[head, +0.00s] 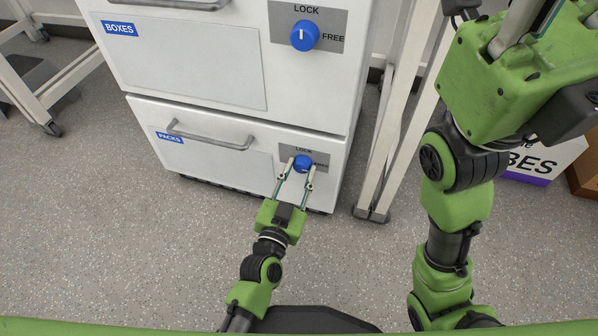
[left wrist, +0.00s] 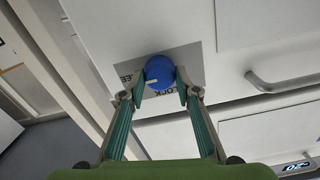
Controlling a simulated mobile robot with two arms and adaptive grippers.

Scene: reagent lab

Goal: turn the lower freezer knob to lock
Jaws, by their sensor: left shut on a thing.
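The lower freezer knob (head: 303,162) is a round blue knob on a grey plate at the right of the lower drawer, marked PACKS. It also shows in the left wrist view (left wrist: 159,70), with LOCK and part of FREE printed beside it. My left gripper (head: 297,174) is at the knob, with its two fingers closed on opposite sides of it; they also show in the left wrist view (left wrist: 160,82). I cannot tell clearly which way the knob's mark points. My right gripper's green body (head: 500,80) is at the upper right, its fingertips outside the picture.
The upper knob (head: 304,35) has its white mark upward, towards LOCK. The lower drawer handle (head: 208,137) lies left of the lower knob. A white frame leg (head: 385,160) stands close to the freezer's right. A white box (head: 545,160) lies farther right. Front floor is clear.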

